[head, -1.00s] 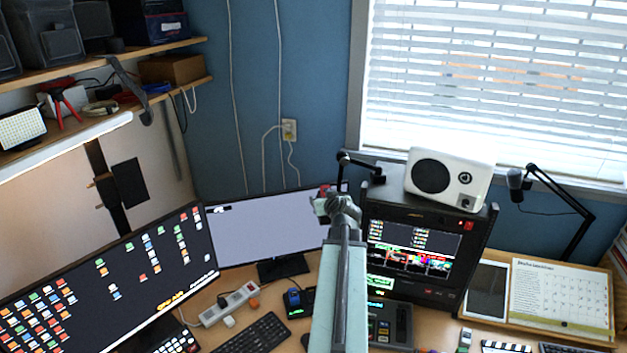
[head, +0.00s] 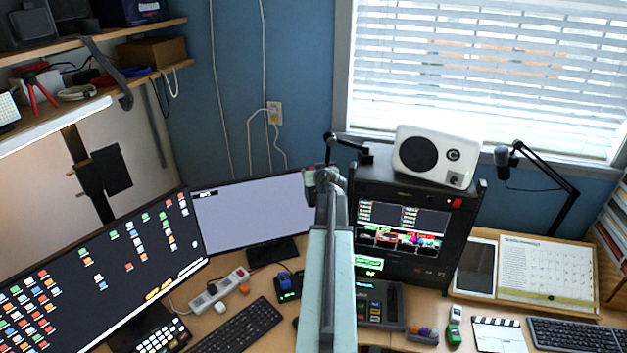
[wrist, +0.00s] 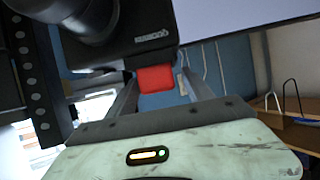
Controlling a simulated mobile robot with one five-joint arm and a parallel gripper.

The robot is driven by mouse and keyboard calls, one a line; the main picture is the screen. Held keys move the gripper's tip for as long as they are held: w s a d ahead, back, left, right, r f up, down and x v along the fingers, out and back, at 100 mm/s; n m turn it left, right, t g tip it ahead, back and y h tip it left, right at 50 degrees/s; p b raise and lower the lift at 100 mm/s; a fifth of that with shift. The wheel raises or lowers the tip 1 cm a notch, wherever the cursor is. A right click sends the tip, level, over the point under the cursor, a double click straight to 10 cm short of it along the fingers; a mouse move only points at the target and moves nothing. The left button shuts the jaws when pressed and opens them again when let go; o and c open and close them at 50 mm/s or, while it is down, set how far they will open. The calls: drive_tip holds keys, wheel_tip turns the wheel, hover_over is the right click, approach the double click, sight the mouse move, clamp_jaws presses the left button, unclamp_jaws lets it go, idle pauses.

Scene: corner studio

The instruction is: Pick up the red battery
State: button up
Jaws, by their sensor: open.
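A small red block (wrist: 155,78), which looks like the red battery, shows in the wrist view against the edge of a black box (wrist: 145,45) with white lettering. My gripper (wrist: 160,88) is open, its two grey fingers on either side of the block in the picture. I cannot tell whether they touch it or how much depth lies between. In the head view my gripper (head: 324,180) is at the far end of my arm, in front of the black equipment rack's left side. I cannot make out the red block there.
The black rack (head: 398,283) stands right of my arm, with a white speaker (head: 437,155) on top. A pale monitor (head: 250,213) is close on the left. A microphone arm (head: 553,178) stands at the right. The desk holds a keyboard (head: 237,325) and a power strip (head: 216,292).

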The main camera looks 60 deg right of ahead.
drive_tip(key=shift+s+a+r, duration=0.1)
drive_tip(key=shift+c, duration=1.2)
clamp_jaws()
drive_tip(key=shift+r, duration=0.1)
wheel_tip(320, 180, up, 10)
drive_tip(key=p, duration=1)
